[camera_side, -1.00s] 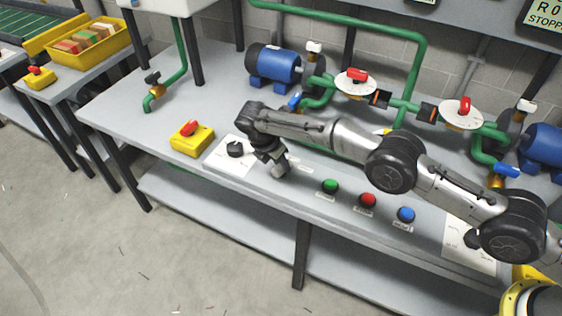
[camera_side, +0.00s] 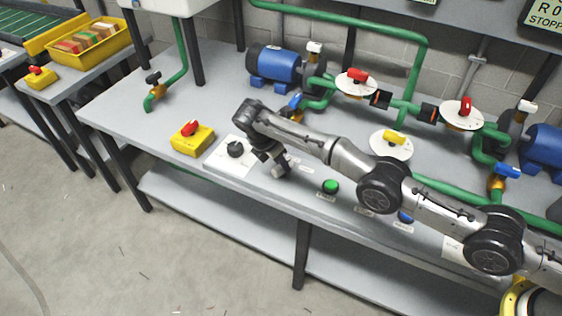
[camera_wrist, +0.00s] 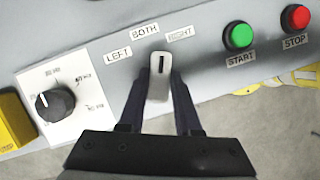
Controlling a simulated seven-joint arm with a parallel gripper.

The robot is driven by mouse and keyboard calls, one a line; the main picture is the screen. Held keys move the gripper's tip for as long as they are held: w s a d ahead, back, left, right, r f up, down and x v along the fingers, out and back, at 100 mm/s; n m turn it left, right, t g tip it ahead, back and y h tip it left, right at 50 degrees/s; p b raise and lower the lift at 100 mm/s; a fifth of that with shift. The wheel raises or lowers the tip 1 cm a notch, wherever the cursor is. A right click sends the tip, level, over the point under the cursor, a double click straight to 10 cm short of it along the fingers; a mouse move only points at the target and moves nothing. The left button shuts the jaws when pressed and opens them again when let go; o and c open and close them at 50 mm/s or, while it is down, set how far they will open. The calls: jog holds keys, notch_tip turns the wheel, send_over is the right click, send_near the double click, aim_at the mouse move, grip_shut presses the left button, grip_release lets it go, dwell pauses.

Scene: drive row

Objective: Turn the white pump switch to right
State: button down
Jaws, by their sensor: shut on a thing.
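The white pump switch (camera_wrist: 159,78) is a slim knob with a black line on its top. It sits on the grey panel below the labels LEFT (camera_wrist: 118,53), BOTH (camera_wrist: 145,31) and RIGHT (camera_wrist: 180,33). In the wrist view its marked end points up the picture, between BOTH and RIGHT. My gripper (camera_wrist: 158,118) is shut on the switch, one dark finger on each side. In the side view my gripper (camera_side: 273,163) is down at the panel and I cannot make out the switch clearly.
A black dial (camera_wrist: 55,105) on a white plate lies to the left. The green START button (camera_wrist: 239,36) and red STOP button (camera_wrist: 297,18) lie to the right. A yellow box with a red knob (camera_side: 192,138) stands beyond the dial. Pipes and valves fill the back.

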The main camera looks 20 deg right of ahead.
jog(key=c, duration=0.6)
grip_release()
jog(key=shift+r, duration=0.1)
notch_tip(320, 180, up, 2)
jog(key=shift+r, duration=0.2)
jog(key=shift+s+d+r, duration=0.1)
jog(key=shift+s+r, duration=0.1)
jog(key=shift+r, duration=0.55)
jog(key=s+d+r, duration=0.6)
jog(key=s+r, duration=0.3)
jog(key=s, duration=0.3)
jog(key=shift+d, duration=0.25)
